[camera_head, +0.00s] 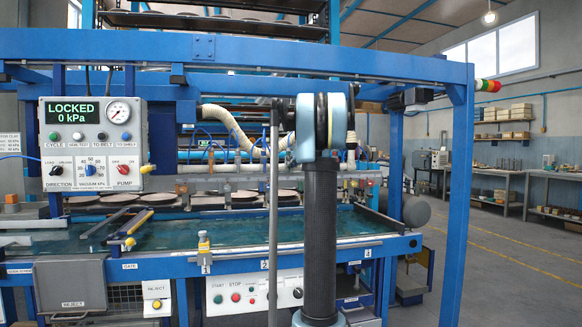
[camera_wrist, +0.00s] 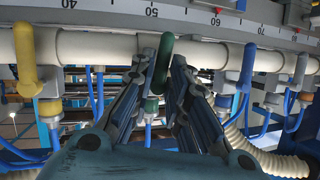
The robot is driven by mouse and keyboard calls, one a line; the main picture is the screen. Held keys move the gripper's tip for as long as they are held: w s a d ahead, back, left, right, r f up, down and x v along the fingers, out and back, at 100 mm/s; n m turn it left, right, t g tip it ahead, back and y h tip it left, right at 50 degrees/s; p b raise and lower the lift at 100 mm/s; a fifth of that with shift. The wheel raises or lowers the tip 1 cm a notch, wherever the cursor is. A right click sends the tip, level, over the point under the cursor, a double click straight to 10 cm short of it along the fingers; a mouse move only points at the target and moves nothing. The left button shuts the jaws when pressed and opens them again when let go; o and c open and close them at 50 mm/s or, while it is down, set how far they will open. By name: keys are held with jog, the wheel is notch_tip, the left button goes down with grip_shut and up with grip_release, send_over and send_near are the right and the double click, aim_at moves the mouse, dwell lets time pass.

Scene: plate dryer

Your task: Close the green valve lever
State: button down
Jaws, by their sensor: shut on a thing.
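The green valve lever (camera_wrist: 161,64) shows in the middle of the wrist view, in front of the white pipe and lying across it. Its rounded end is at the top, and a green valve fitting (camera_wrist: 150,106) sits below it. My gripper (camera_wrist: 166,68) is shut on the lever, with one finger on each side of it. In the head view my arm stands in front of the frame's middle. The gripper and the green lever cannot be made out there.
The white pipe (camera_wrist: 95,47) carries more valves: a yellow lever (camera_wrist: 26,58) at left and other levers (camera_wrist: 246,68) at right. Blue hoses and a ribbed hose (camera_wrist: 262,155) hang nearby. A blue beam (camera_head: 380,66) and a control panel (camera_head: 92,145) flank the arm.

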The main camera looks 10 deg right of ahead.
jog(key=shift+a+m+t+y, duration=0.1)
jog(key=shift+m+t+y, duration=0.65)
jog(key=shift+m, duration=1.45)
jog(key=shift+a+m+t+y, duration=0.15)
jog(key=shift+m+t+y, duration=0.6)
jog(key=shift+m, duration=1.45)
jog(key=shift+a+m+t+y, duration=0.1)
jog(key=shift+m+t+y, duration=0.65)
jog(key=shift+m, duration=1.45)
jog(key=shift+m+t, duration=0.25)
jog(key=shift+m, duration=0.05)
jog(key=c, duration=1.6)
grip_release()
jog(key=shift+c, duration=0.2)
jog(key=shift+s, duration=0.1)
jog(key=v, duration=1.1)
jog(key=shift+s, duration=0.35)
